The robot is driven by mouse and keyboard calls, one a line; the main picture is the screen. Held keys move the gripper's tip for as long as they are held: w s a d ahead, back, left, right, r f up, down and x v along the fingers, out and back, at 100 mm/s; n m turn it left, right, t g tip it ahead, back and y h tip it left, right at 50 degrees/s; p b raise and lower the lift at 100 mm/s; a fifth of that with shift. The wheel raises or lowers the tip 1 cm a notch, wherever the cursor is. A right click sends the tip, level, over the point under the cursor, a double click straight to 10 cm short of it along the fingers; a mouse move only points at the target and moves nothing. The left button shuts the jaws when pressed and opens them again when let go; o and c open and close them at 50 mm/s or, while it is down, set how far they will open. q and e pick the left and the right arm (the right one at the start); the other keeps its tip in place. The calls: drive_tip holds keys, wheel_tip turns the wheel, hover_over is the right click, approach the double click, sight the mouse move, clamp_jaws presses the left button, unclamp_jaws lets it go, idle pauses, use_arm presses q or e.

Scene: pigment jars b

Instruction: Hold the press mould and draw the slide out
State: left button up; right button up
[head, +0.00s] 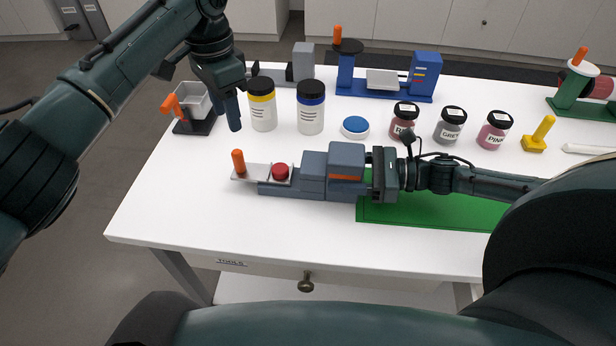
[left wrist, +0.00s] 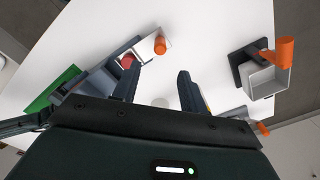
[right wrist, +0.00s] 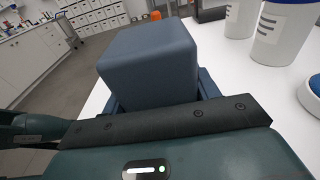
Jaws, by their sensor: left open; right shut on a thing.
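The press mould (head: 313,172) is a blue-grey block with an orange stripe, lying on the white table. Its upper block (right wrist: 150,65) fills the right wrist view. The pale slide (head: 251,174) sticks out at its left end, bearing an upright orange knob (head: 238,162) and a red round piece (head: 280,171). In the left wrist view the knob (left wrist: 161,45) and red piece (left wrist: 127,62) also show. My right gripper (head: 371,172) is shut on the mould's right end. My left gripper (head: 234,122) is open and empty, above the table behind the knob, apart from the slide.
A yellow-banded jar (head: 262,112) and a blue-banded jar (head: 311,115) stand close right of my left gripper. A grey bin with an orange handle (head: 193,103) stands at the back left. A green mat (head: 430,212) lies under my right arm. The table's front left is clear.

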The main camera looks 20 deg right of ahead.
drive_tip(key=shift+s+d+f, duration=0.1)
drive_tip(key=shift+s+f, duration=0.05)
drive_tip(key=shift+f, duration=0.3)
drive_tip(key=o, duration=1)
drive_tip(key=shift+c, duration=0.2)
use_arm(q)
drive_tip(key=shift+r, duration=0.45)
use_arm(e)
drive_tip(key=o, duration=0.4)
drive_tip(key=shift+r, duration=0.25)
drive_tip(key=shift+c, duration=0.2)
drive_tip(key=v, duration=1.2)
